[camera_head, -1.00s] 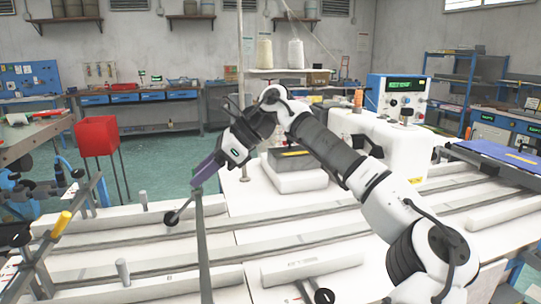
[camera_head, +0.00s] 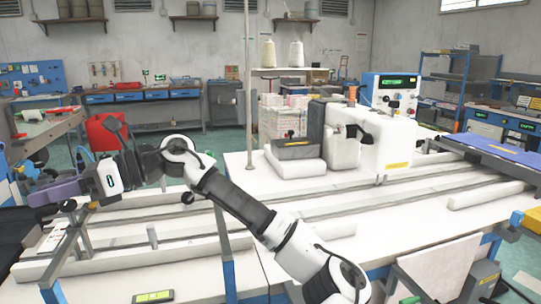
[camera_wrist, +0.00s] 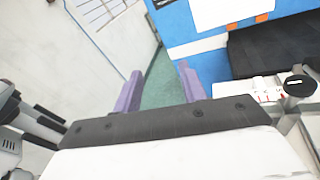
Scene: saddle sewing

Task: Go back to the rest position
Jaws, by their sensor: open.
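My gripper (camera_head: 50,193) is at the far left of the head view, at the end of my arm, which reaches left across the white sewing table (camera_head: 185,265). Its purple fingers point left, near the table's left end. In the wrist view my gripper (camera_wrist: 160,88) shows two purple fingers spread apart with nothing between them. The green floor shows through the gap.
The white sewing machine (camera_head: 395,145) stands at the table's right-hand part, clear of my arm. A red bin (camera_head: 100,133) stands behind my gripper. A black pad (camera_wrist: 275,50) lies right of the fingers in the wrist view. Long rails (camera_head: 340,207) run along the table.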

